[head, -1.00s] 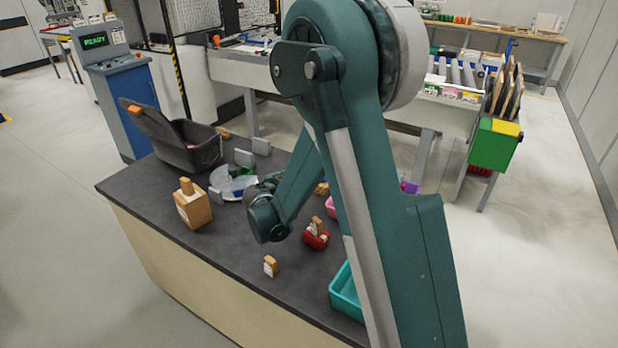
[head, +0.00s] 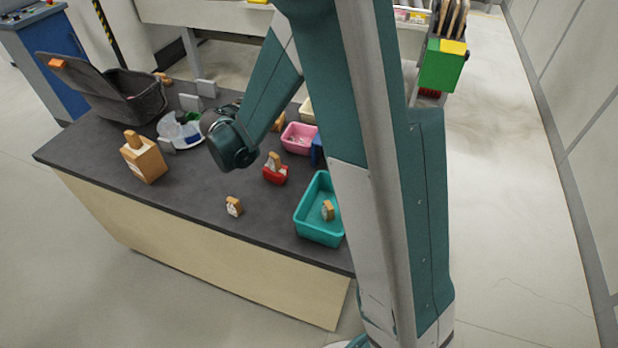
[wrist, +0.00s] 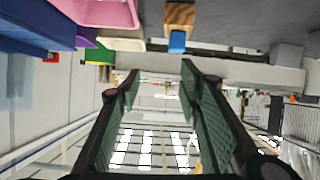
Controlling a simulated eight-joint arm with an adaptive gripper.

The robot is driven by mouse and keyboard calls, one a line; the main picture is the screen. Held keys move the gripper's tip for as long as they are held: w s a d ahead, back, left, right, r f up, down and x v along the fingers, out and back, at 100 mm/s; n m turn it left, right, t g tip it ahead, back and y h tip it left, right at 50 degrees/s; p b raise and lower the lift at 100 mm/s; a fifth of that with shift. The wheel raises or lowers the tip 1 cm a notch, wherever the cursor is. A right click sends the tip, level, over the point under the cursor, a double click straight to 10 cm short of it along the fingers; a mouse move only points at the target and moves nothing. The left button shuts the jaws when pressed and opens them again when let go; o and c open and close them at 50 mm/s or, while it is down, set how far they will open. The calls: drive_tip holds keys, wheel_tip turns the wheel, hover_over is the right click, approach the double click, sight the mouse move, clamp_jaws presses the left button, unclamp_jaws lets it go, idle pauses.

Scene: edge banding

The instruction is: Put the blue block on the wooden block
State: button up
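A small blue block (wrist: 177,42) shows in the wrist view, against the lower picture edge of a wooden block (wrist: 180,14). That view looks upside down, and I cannot tell whether the blue block rests on the wooden block or lies beyond it. My gripper (wrist: 160,72) is open, with nothing between its two green-padded fingers. Both blocks appear ahead of the fingertips and apart from them. In the head view my wrist hides the fingers, and I cannot make out the blue block. A wooden piece (head: 279,122) partly shows beside my arm there.
The dark table (head: 200,195) holds a teal bin (head: 309,235), a pink bin (head: 290,144), a red holder (head: 274,178), a wooden bottle-shaped block (head: 146,162) and a dark lidded crate (head: 140,108).

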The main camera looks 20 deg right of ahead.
drive_tip(key=s+d+r+n+g+y, duration=0.15)
drive_tip(key=s+r, duration=0.25)
drive_tip(key=s, duration=0.6)
drive_tip(key=s+d+r+n+y, duration=0.1)
drive_tip(key=s+r+n+y, duration=0.3)
drive_tip(key=s, duration=0.6)
drive_tip(key=s+a+n+y, duration=0.1)
drive_tip(key=s+a, duration=0.1)
drive_tip(key=s, duration=0.9)
drive_tip(key=s+a+n+y, duration=0.1)
drive_tip(key=s+a+y, duration=0.1)
drive_tip(key=s, duration=0.9)
drive_tip(key=shift+s+a+r+n, duration=0.35)
drive_tip(key=shift+s+a+r, duration=0.05)
drive_tip(key=shift+a, duration=0.45)
drive_tip(key=shift+y, duration=0.25)
